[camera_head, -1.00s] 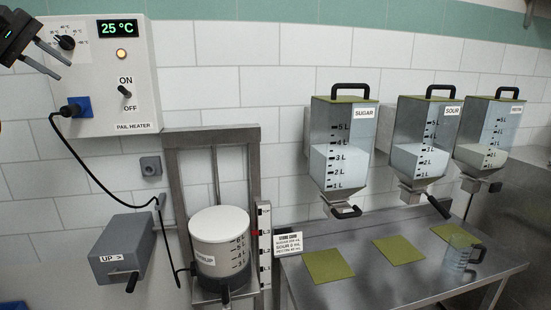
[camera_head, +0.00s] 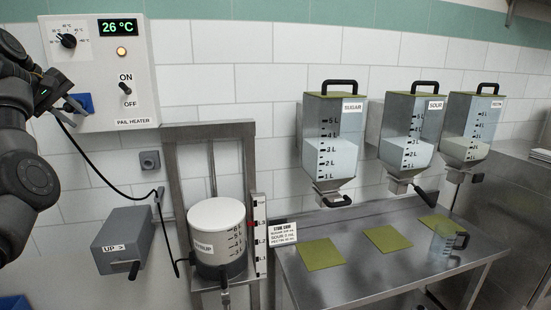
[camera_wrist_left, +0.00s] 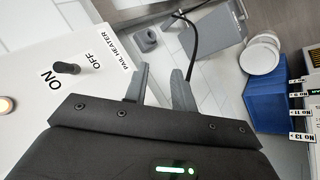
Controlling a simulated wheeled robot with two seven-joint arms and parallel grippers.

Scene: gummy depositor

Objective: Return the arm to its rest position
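My left arm comes in at the left edge of the head view. My left gripper (camera_head: 76,106) is in front of the lower left of the pail heater panel (camera_head: 138,75), partly covering the blue socket (camera_head: 86,101). In the left wrist view the two fingers (camera_wrist_left: 160,87) stand apart with nothing between them. The heater display (camera_head: 123,27) reads 26 °C, and the amber lamp (camera_head: 121,51) is below it. The temperature dial (camera_head: 68,41) and the ON/OFF switch (camera_head: 124,88) are clear of the fingers. My right gripper is not in view.
A black cable hangs from the socket area. Below are a grey UP box (camera_head: 123,240) with a crank and a white-lidded syrup pail (camera_head: 217,224) on a lift. Three hoppers hang over a steel table (camera_head: 350,264) with green mats and a clear jug (camera_head: 444,243).

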